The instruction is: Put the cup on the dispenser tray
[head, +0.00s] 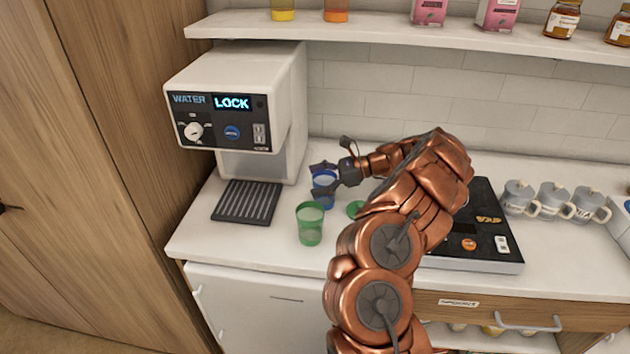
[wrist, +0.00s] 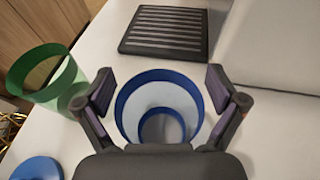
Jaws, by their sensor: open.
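A blue cup (head: 326,202) stands upright on the counter, right of the dispenser tray; it also shows in the wrist view (wrist: 160,78). My gripper (head: 323,180) is open, with one finger on each side of the blue cup. In the wrist view the fingers (wrist: 160,90) look apart from its wall. A green cup (head: 310,228) stands upright nearer the counter's front edge, and at left in the wrist view (wrist: 60,85). The dispenser tray (head: 246,203), a black slatted grille, is empty under the white dispenser (head: 290,90), whose display reads LOCK.
A green disc (head: 355,209) lies right of the green cup, and a blue disc (wrist: 38,169) shows in the wrist view. A black-topped device (head: 480,255) marked SOUP and several grey mugs (head: 553,200) stand to the right. A shelf (head: 380,36) runs above.

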